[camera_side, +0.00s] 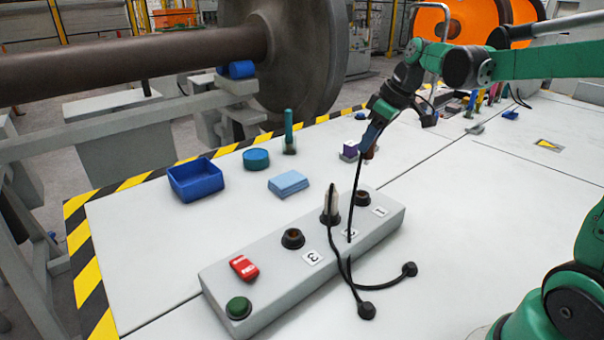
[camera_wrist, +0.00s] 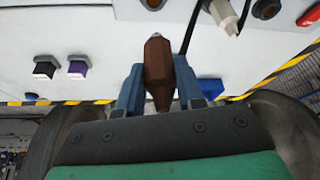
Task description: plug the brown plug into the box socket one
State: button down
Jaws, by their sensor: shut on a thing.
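My gripper (camera_side: 372,137) is shut on the brown plug (camera_wrist: 158,72), which sits between its two blue fingers in the wrist view. In the side view the plug (camera_side: 370,153) is mostly hidden by the fingers, and a black cable hangs below it. The gripper holds it in the air, above and behind the grey socket box (camera_side: 270,289). Socket one (camera_side: 362,198), beside the label 1, is empty. It shows at the top edge of the wrist view (camera_wrist: 153,3). The plug is apart from it.
A pale plug (camera_side: 331,202) stands in the middle socket; socket three (camera_side: 293,238) is empty. A red switch (camera_side: 244,267) and green button (camera_side: 238,307) are on the box. Black cables lie in front. A blue bin (camera_side: 196,180) and light blue stack (camera_side: 288,183) stand behind.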

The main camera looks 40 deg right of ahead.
aim_at(373, 156)
jog(key=shift+f, duration=0.15)
jog(key=shift+f, duration=2.75)
jog(key=shift+f, duration=1.35)
jog(key=shift+c, duration=2.4)
grip_release()
jog(key=shift+r, duration=0.1)
jog(key=shift+v, duration=2.7)
jog(key=shift+a, duration=0.1)
